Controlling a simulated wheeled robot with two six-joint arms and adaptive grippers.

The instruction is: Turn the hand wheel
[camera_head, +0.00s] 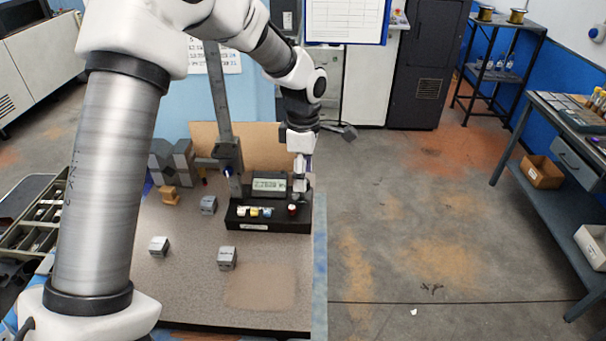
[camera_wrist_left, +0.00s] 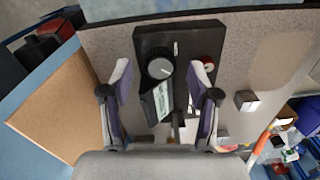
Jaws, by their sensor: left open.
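A round grey wheel or knob (camera_wrist_left: 160,68) with a pale mark sits on top of a black instrument (camera_wrist_left: 183,37) in the left wrist view. My left gripper (camera_head: 301,180) points down at the right end of this instrument (camera_head: 270,224) in the head view. Its two fingers are open, one on each side of the knob in the left wrist view, with no contact that I can make out. The gripper largely hides the knob in the head view. My right gripper is not in view.
The instrument carries a lit display (camera_head: 269,185) and a red knob (camera_head: 292,209). A grey upright stand (camera_head: 221,105) rises just left of it. Small grey blocks (camera_head: 227,258) lie on the bench top (camera_head: 190,285). The bench's front right is clear.

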